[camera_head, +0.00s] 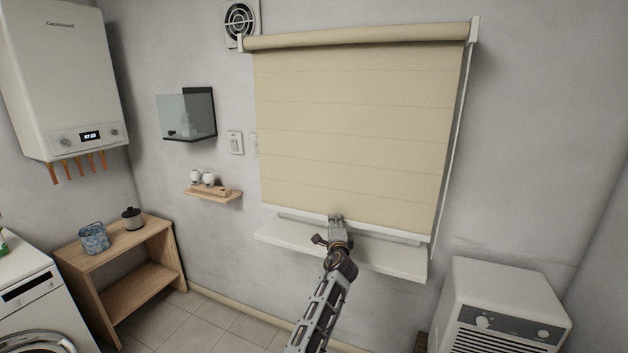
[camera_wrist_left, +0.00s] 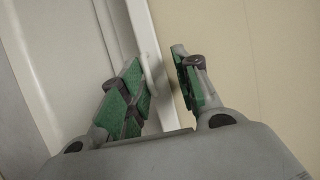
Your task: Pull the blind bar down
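The beige roller blind (camera_head: 355,125) hangs over the window, drawn down close to the sill. The white blind bar (camera_head: 390,231) runs along its lower edge, just above the white sill (camera_head: 385,260). My left gripper (camera_head: 336,222) is at the bar, near its middle. In the left wrist view the bar (camera_wrist_left: 148,45) passes between the two green-padded fingers of the left gripper (camera_wrist_left: 163,85). The fingers are apart; the left one is close to the bar, and a gap shows between the bar and the right one. My right gripper is not in view.
A white appliance (camera_head: 505,300) stands at the lower right. A wooden shelf unit (camera_head: 140,285) with a blue basket and dark pot stands at the left. A small wall shelf (camera_head: 212,194) is left of the blind. The sill juts out below the bar.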

